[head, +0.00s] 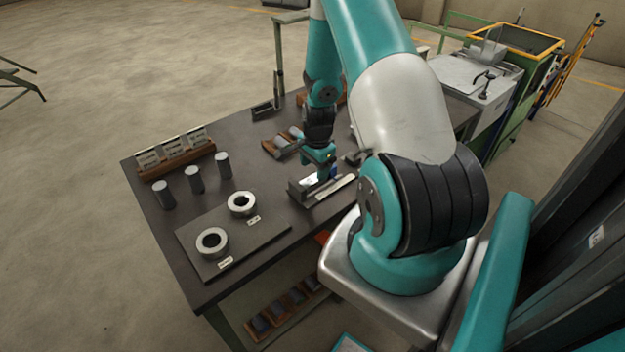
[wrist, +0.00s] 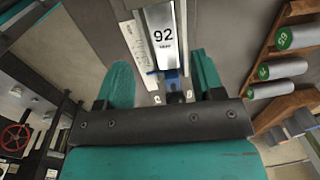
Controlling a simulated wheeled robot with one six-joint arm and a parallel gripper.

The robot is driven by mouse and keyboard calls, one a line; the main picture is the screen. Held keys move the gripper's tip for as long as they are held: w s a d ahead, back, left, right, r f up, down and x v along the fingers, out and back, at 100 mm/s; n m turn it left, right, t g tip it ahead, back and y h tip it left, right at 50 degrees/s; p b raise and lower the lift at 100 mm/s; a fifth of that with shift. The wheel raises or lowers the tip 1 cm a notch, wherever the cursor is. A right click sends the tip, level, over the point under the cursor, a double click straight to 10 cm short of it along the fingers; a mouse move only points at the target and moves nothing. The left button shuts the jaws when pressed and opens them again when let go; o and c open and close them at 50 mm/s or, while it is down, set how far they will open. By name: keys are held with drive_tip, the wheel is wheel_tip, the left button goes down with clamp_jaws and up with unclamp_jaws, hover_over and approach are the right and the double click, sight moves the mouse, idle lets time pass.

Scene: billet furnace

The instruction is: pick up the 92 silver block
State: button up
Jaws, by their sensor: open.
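The 92 silver block (wrist: 163,32) shows at the top centre of the wrist view, with a dark "92" on its pale label. My gripper (wrist: 160,62) is open, one teal finger on each side below the block's near end. In the head view my gripper (head: 322,172) is low over a small dark metal holder (head: 300,192) on the table. My gripper partly hides the block there. I cannot tell whether the fingers touch it.
The dark table (head: 240,150) also bears a plate (head: 262,240) with two metal rings, three upright grey cylinders (head: 194,180) and a wooden rack (head: 178,160). Green-ended cylinders (wrist: 292,37) lie in a wooden rack at right in the wrist view. A green bin (head: 507,85) stands beyond the table.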

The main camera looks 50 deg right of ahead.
sight(313, 179)
drive_tip(key=shift+w+d+f+p, duration=0.15)
drive_tip(key=shift+f+p, duration=0.3)
drive_tip(key=shift+f, duration=0.45)
drive_tip(key=shift+w+f+p, duration=0.15)
drive_tip(key=shift+f+p, duration=0.3)
drive_tip(key=shift+f, duration=0.4)
drive_tip(key=shift+w+d+f+p, duration=0.15)
drive_tip(key=shift+f+p, duration=0.3)
drive_tip(key=shift+f, duration=0.45)
drive_tip(key=shift+c, duration=0.4)
clamp_jaws()
